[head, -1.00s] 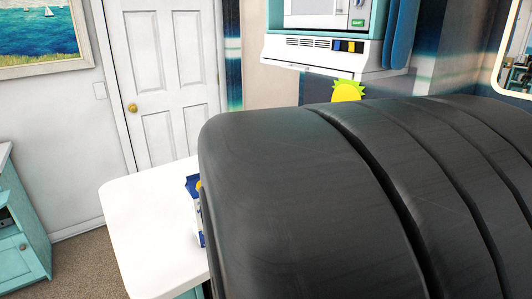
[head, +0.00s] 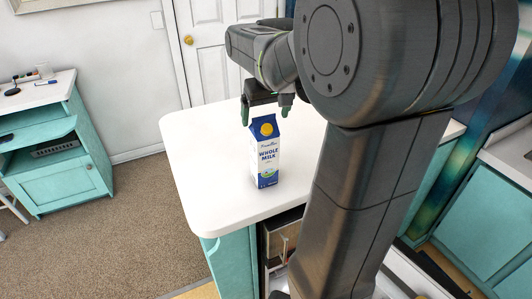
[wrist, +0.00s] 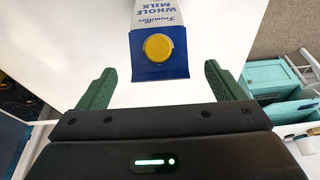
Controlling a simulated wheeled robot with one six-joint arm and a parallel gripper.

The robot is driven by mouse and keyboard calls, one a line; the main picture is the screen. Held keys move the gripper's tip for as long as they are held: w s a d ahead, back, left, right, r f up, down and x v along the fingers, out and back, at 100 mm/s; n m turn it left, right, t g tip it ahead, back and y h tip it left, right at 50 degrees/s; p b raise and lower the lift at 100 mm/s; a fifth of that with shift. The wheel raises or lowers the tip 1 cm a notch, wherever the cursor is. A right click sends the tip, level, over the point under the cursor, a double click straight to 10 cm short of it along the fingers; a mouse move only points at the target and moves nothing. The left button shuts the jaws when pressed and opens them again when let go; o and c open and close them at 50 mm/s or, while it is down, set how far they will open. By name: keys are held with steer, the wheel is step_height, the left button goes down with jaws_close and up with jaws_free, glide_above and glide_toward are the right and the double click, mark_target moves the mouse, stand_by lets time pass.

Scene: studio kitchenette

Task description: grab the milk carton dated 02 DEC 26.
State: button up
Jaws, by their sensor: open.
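A milk carton (head: 266,158), white and blue with a yellow cap and the words WHOLE MILK, stands upright on the white counter (head: 205,165) in the head view. No date is readable on it. My gripper (head: 266,106) is just above and behind the carton's top, open and empty. In the wrist view the carton's blue top and yellow cap (wrist: 158,48) lie between and slightly beyond the two green fingertips. The carton's lower part is out of the wrist frame.
The counter is clear left of the carton, with its rounded edge close by. Open shelving (head: 283,240) sits under the counter. A teal cabinet (head: 62,165) with small items on top stands across the carpet at left. A white door (head: 205,45) is behind.

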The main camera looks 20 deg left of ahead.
mark_target(264, 122)
steer(key=p+x, duration=0.1)
steer(key=x, duration=0.5)
steer(key=shift+w+a+f, duration=0.1)
steer(key=shift+a+f, duration=0.05)
steer(key=shift+f, duration=0.2)
jaws_close()
steer(key=shift+w+r, duration=0.1)
